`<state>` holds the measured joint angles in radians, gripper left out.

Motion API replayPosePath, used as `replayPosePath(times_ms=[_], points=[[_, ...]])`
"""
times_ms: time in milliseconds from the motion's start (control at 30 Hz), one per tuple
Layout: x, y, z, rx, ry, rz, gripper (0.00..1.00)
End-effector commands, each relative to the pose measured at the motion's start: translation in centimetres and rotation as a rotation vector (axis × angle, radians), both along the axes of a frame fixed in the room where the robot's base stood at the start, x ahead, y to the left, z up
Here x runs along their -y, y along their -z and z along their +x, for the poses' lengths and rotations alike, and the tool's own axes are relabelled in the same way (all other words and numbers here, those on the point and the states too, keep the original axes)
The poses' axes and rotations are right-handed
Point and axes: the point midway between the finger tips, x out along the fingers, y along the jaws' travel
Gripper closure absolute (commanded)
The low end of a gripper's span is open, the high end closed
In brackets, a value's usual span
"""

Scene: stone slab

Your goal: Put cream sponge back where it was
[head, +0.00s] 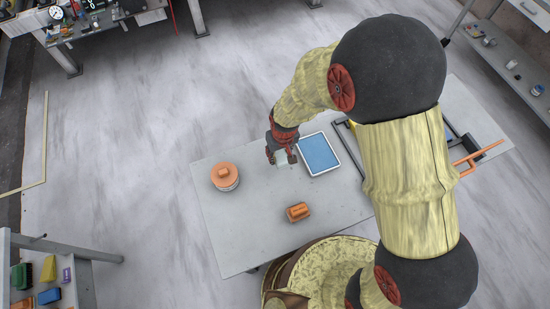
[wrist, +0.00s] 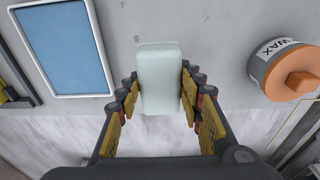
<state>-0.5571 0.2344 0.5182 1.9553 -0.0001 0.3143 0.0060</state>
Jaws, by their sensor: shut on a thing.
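The pale, whitish sponge (wrist: 160,82) is a rounded block between the two finger pads in the wrist view. My gripper (wrist: 160,100) is shut on it, with one pad on each long side. In the head view my gripper (head: 281,154) is over the back part of the grey slab table, just left of the blue-and-white tray. The sponge (head: 283,163) is only a small pale patch below the fingers there, partly hidden. I cannot tell whether it touches the slab or hangs just above it.
The blue panel with a white rim (head: 336,168) lies right of my gripper. An orange-lidded wax tin (head: 224,177) stands to the left. An orange block (head: 298,211) sits nearer the front. The grey slab (head: 250,235) is bare at front left. A dark frame lies at right.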

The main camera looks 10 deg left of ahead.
Motion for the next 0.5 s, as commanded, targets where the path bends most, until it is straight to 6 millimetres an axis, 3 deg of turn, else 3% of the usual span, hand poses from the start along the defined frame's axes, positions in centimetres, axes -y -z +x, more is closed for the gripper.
replayPosePath(times_ms=[267,500], points=[[-1.4,1.7,0.2,0.000,0.000,0.000,0.91],[-1.6,4.7,0.2,-0.002,0.001,-0.001,0.91]])
